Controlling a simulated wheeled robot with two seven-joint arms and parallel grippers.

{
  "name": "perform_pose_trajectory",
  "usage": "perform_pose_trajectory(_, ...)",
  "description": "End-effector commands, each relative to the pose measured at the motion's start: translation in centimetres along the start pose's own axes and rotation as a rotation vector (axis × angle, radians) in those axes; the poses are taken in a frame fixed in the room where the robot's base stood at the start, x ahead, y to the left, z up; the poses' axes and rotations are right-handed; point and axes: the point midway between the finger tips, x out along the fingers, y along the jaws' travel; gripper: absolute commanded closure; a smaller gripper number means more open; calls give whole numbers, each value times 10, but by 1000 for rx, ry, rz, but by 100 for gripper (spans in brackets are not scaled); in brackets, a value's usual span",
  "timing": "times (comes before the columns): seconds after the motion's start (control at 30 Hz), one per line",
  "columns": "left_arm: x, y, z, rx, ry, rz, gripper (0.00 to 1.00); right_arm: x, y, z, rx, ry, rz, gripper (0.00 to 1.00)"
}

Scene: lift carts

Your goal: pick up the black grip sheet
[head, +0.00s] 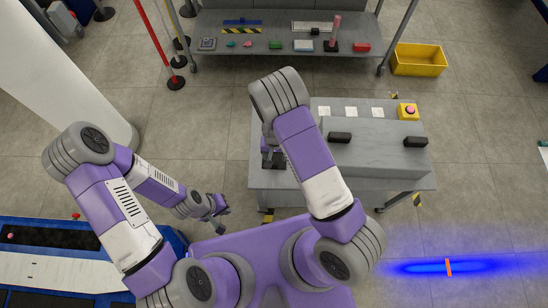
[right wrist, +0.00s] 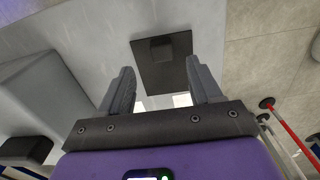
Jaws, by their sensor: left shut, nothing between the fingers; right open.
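The black grip sheet (right wrist: 180,75) is a flat dark square with a raised dark block (right wrist: 162,48) on it, lying on the grey cart top (right wrist: 100,25). My right gripper (right wrist: 158,68) is open, its two fingers on either side of the sheet's near part in the picture. Nothing shows held between them; I cannot tell the gap in height. In the head view the sheet (head: 279,161) is partly hidden under my right gripper (head: 268,146), at the cart's left side. My left gripper (head: 219,207) is shut and empty, left of the cart.
A grey box (head: 375,155) with black blocks (head: 340,137) stands on the cart. White labels (head: 350,111) and a yellow box with a red button (head: 408,112) are behind it. A shelf (head: 285,45) with small items and a yellow bin (head: 419,60) stand further back.

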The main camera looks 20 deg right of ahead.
Motion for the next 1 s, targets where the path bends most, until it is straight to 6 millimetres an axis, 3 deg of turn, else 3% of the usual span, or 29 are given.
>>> perform_pose_trajectory(0.37,10,-4,-1,0,0,0,100,26,-6,-8,1,10,-1,36)
perform_pose_trajectory(0.67,25,-9,-1,0,0,0,100,69,-2,-10,1,10,0,36)
perform_pose_trajectory(0.9,24,-9,-1,0,0,0,100,70,-2,-10,0,11,-2,36)
perform_pose_trajectory(1.0,24,-9,-1,0,0,0,100,70,-2,-10,0,11,-1,48)
